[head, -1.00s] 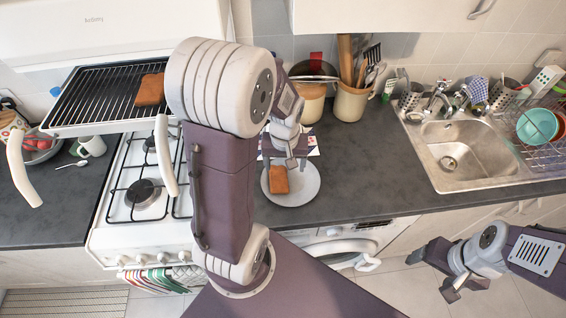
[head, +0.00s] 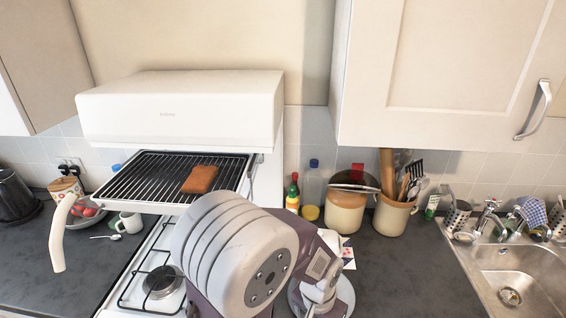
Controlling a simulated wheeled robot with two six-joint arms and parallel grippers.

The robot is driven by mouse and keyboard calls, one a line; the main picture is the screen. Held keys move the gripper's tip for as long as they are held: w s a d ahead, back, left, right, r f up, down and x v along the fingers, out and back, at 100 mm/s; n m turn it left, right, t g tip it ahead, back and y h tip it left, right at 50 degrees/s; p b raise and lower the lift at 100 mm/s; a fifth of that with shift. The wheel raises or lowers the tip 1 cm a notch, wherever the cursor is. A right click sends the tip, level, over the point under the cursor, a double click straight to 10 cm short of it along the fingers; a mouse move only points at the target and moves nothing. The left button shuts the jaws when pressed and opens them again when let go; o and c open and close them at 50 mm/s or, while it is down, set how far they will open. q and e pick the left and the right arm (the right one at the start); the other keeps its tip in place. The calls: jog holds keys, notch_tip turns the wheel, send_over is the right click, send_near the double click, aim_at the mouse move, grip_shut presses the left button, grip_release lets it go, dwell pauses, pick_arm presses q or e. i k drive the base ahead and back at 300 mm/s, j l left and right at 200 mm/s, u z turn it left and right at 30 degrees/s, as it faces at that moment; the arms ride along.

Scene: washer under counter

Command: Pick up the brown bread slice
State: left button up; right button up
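A brown bread slice (head: 199,179) lies flat on the wire rack of the pulled-out grill pan (head: 138,190), right of the rack's middle. My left arm rises from the bottom of the head view. Its gripper (head: 318,308) is low, over the white plate (head: 345,293) on the counter, right of and below the grill. The fingers are small and partly cut off by the bottom edge, so I cannot tell whether they are open. Much of the plate is hidden by my arm, and no bread shows on it now. My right gripper is out of view.
The white grill hood (head: 180,112) hangs above the rack. A pale curved handle (head: 62,235) sticks out at the pan's left front. Bottles (head: 293,193), brown-and-cream pots (head: 346,210) and a utensil jar (head: 392,214) stand behind the plate. The sink (head: 510,285) is at right.

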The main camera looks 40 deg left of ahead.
aim_at(200, 178)
jog(key=u, duration=2.1)
jog(key=k+j+u, duration=0.2)
